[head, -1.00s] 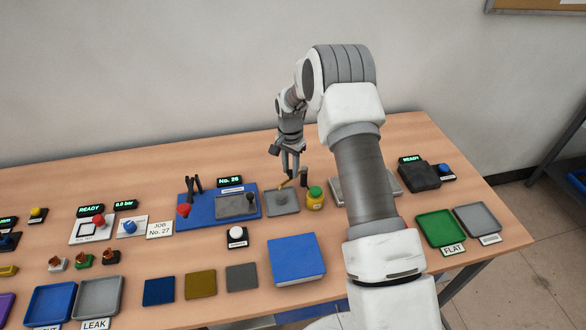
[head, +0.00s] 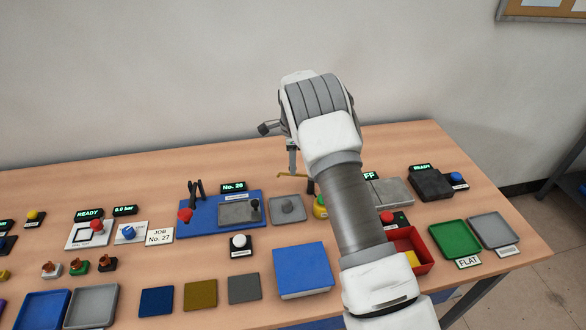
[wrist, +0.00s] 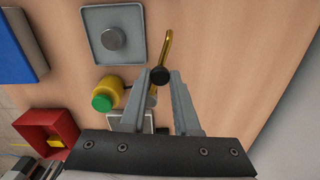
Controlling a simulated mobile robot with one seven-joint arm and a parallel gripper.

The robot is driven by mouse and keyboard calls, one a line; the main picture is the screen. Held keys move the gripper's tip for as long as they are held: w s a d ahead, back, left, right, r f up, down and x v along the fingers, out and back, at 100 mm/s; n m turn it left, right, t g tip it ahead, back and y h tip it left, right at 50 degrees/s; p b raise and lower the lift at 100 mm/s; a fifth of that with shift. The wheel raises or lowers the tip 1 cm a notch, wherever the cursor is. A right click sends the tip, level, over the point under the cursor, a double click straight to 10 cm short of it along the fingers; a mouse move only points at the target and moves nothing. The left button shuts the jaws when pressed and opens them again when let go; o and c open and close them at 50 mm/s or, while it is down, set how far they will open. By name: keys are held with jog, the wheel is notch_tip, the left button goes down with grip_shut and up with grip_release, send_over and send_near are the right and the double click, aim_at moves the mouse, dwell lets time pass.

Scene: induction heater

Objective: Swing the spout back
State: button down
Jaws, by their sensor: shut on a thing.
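The spout (wrist: 165,45) is a thin, bent brass tube; it also shows in the head view (head: 284,175). It runs leftward in the head view from a black post (head: 310,187), behind the grey square plate (head: 287,209). The plate, with a round disc in its middle, is also in the wrist view (wrist: 128,56), left of the spout. My gripper (wrist: 167,74) is shut on the spout, its fingers close to the dark round post top (wrist: 160,77). The exact contact is small and partly hidden by the fingers.
A yellow bottle with a green cap (wrist: 105,95) stands close beside the post and fingers. A red bin (wrist: 45,122) lies further off. A blue box (head: 301,268) is in front. The table behind the spout is clear up to the wall.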

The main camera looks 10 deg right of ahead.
jog(key=shift+w+d+m, duration=0.4)
jog(key=shift+w+m, duration=0.15)
jog(key=shift+m, duration=0.7)
jog(key=shift+w+d+m, duration=0.35)
jog(key=shift+w+m, duration=0.2)
jog(key=shift+m, duration=0.75)
jog(key=shift+w+d+m, duration=0.4)
jog(key=shift+w+m, duration=0.15)
jog(key=shift+m, duration=0.7)
jog(key=c, duration=0.6)
grip_release()
jog(key=shift+c, duration=0.2)
jog(key=shift+r, duration=0.1)
notch_tip(320, 180, up, 17)
jog(key=shift+p, duration=0.45)
jog(key=shift+r, duration=0.1)
